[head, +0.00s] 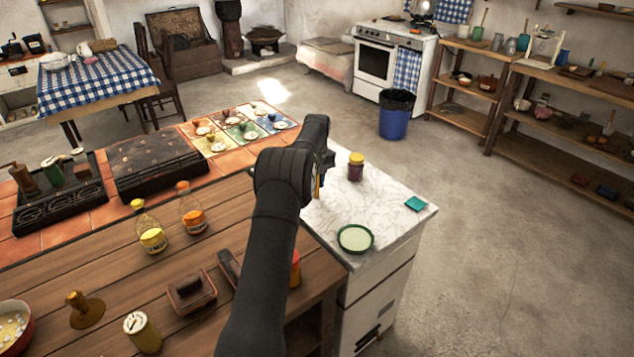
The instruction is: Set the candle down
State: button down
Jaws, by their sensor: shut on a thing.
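My gripper (326,163) is at the far end of my black arm, above the left part of the white marble-patterned counter (322,220). My wrist hides most of it, and the fingertips do not show. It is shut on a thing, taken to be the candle. A narrow yellow-orange sliver (318,187) shows beside the wrist; I cannot tell whether it is the candle or part of the gripper. The height above the counter is not clear.

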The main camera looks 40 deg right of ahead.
jog(key=c, duration=1.3)
grip_release()
jog(key=shift+f, duration=0.15)
notch_tip(320, 180, up, 12)
jog(key=shift+r, duration=0.2)
jog(key=shift+f, duration=0.1)
jog(key=shift+f, duration=4.05)
